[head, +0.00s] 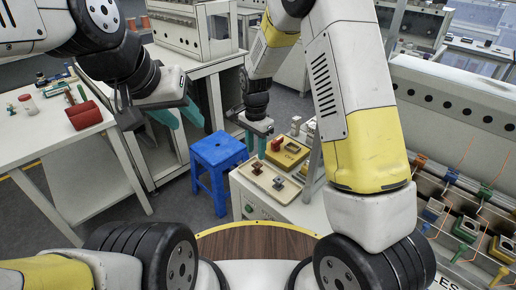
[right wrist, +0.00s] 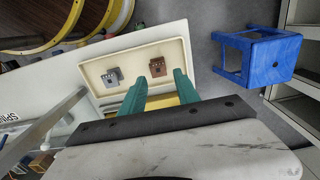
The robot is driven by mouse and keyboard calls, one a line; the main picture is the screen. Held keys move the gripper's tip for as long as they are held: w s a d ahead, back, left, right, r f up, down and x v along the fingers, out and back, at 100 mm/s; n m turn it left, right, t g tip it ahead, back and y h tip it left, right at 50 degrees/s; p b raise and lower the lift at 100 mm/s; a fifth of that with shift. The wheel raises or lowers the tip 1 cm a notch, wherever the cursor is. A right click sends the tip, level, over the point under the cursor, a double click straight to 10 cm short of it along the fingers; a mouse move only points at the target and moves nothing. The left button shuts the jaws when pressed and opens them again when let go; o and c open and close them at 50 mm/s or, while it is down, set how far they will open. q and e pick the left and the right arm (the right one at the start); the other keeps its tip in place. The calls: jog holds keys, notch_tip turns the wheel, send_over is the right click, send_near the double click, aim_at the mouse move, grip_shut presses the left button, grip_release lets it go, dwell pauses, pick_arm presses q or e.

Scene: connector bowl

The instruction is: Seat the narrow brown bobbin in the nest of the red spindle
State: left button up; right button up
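A small brown piece (head: 257,168), which looks like the brown bobbin, sits in a shallow cream tray (head: 265,192). It also shows in the right wrist view (right wrist: 157,66), beyond my fingertips. A small red part (head: 276,145) stands at a yellow block (head: 290,160) behind the tray; it may be the red spindle, but its nest cannot be made out. My right gripper (head: 255,145) is open and empty, above and behind the tray; its teal fingers are apart in the right wrist view (right wrist: 160,85). My left gripper (head: 179,120) is open and empty, left of the blue stool.
A grey piece (right wrist: 113,76) lies beside the brown one in the tray. A blue stool (head: 218,155) stands on the floor to the left. A white table (head: 50,130) with a red bin (head: 84,115) is at far left. A machine with coloured connectors (head: 465,225) is at right.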

aim_at(256, 165)
jog(key=f, duration=0.7)
jog(key=shift+s+d, duration=0.1)
jog(key=shift+s, duration=0.1)
jog(key=shift+r, duration=0.1)
grip_shut()
